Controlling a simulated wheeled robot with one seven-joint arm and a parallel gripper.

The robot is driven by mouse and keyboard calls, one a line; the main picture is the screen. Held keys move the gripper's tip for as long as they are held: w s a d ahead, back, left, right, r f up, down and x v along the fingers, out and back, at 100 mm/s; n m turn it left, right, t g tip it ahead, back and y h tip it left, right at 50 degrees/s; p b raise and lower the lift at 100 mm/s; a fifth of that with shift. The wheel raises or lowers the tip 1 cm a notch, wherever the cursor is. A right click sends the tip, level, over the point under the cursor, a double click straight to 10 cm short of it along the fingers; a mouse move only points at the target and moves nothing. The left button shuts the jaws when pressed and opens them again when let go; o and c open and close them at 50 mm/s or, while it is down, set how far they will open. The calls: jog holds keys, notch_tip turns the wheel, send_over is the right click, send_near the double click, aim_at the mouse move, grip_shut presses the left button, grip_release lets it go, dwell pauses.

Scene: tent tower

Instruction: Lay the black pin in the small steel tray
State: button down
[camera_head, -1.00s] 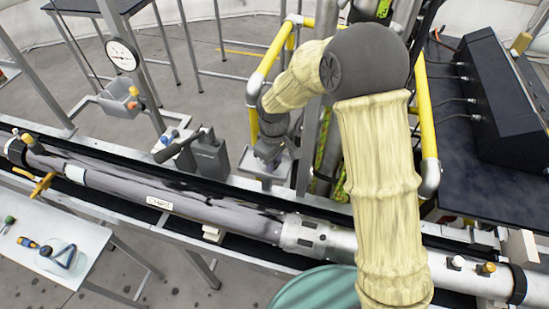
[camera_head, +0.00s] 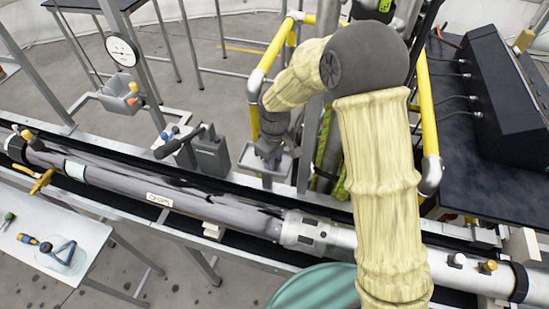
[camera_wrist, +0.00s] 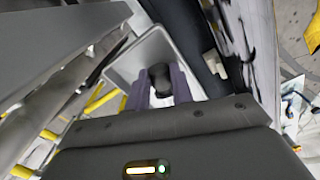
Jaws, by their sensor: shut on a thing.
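My gripper shows in the wrist view (camera_wrist: 160,88), with its two purple-grey fingers shut on the black pin (camera_wrist: 160,74). The pin's dark rounded end shows between the fingertips. The small steel tray (camera_wrist: 119,68) lies directly beyond the fingers in that view, its pale walls around the pin and fingertips. I cannot tell whether the pin touches the tray's floor. In the head view my gripper (camera_head: 268,155) points down at the small steel tray (camera_head: 252,164), and the pin is hidden there.
A grey block with a black handle (camera_head: 207,150) stands just left of the tray. A long grey tube (camera_head: 180,205) runs across in front. A yellow rail (camera_head: 430,130) and posts stand close to my arm. A gauge (camera_head: 122,52) and grey bin (camera_head: 120,98) are farther left.

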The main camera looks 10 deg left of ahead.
jog(key=shift+f, duration=0.1)
jog(key=c, duration=1.1)
grip_release()
jog(key=shift+c, duration=0.2)
jog(key=shift+a+r, duration=0.15)
jog(key=shift+r, duration=0.15)
notch_tip(320, 180, up, 17)
jog(key=b, duration=0.3)
jog(key=shift+w+d, duration=0.15)
jog(key=shift+d, duration=0.1)
jog(key=shift+f, duration=0.1)
jog(key=shift+f, duration=0.1)
